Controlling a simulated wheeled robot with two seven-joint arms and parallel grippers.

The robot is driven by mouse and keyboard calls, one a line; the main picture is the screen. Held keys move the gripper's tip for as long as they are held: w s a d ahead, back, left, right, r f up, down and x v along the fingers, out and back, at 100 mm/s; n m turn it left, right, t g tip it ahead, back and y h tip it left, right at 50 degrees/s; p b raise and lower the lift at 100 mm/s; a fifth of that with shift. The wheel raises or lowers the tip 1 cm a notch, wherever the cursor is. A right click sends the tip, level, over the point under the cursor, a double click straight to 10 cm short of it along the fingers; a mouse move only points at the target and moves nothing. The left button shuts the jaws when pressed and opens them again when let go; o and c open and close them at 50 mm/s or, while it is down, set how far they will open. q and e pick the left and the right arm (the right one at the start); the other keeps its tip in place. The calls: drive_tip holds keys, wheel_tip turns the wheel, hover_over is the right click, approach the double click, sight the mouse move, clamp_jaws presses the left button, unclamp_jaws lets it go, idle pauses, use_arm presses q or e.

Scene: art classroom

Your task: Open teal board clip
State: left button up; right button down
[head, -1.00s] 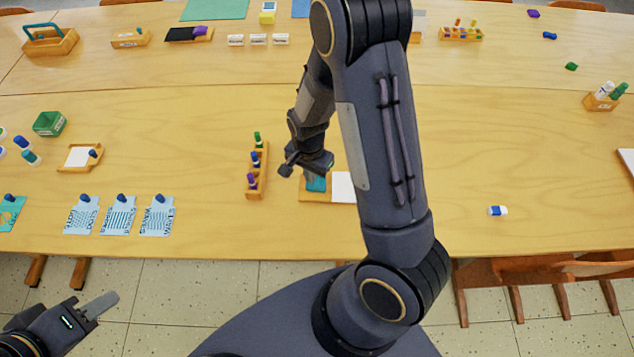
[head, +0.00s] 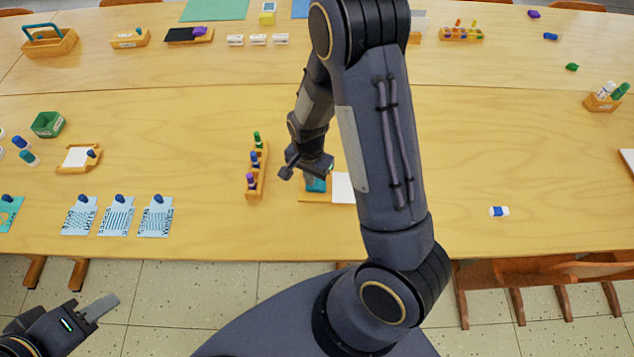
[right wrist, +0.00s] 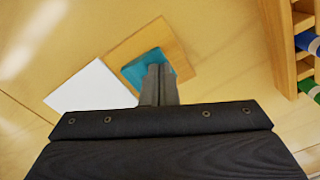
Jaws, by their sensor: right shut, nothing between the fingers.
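The teal board clip (head: 316,186) sits on a small wooden board (head: 313,197) near the middle of the front table. A white sheet (head: 342,187) lies at the board's right side, partly behind my right arm. In the right wrist view the teal clip (right wrist: 138,69) is on the wooden board (right wrist: 165,35), beside the white sheet (right wrist: 92,88). My right gripper (right wrist: 158,72) is shut and empty, its fingertips over the clip's near edge; I cannot tell whether they touch. My left gripper (head: 103,304) is low at the left, over the floor; its finger gap does not show clearly.
A wooden rack of markers (head: 257,172) stands just left of the board and shows at the right edge of the right wrist view (right wrist: 300,50). Blue pattern cards (head: 117,215) lie at the front left. An eraser (head: 499,211) lies at right. Table between is clear.

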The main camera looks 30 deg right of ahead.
drive_tip(key=shift+r+p, duration=2.8)
drive_tip(key=shift+r, duration=0.7)
wheel_tip(320, 180, up, 8)
drive_tip(key=f+n+t+y, duration=0.1)
drive_tip(key=n+y, duration=0.1)
hover_over(310, 190)
drive_tip(key=s+a+r+n+t+y, duration=0.1)
drive_tip(key=s+r+n+t+y, duration=0.3)
drive_tip(key=r, duration=0.6)
drive_tip(key=s+a+r+n+h, duration=0.2)
drive_tip(key=s+r+n, duration=0.2)
drive_tip(key=s, duration=0.7)
drive_tip(key=shift+r+n+t, duration=0.3)
drive_tip(key=shift+r+n, duration=0.1)
drive_tip(key=shift+r, duration=0.55)
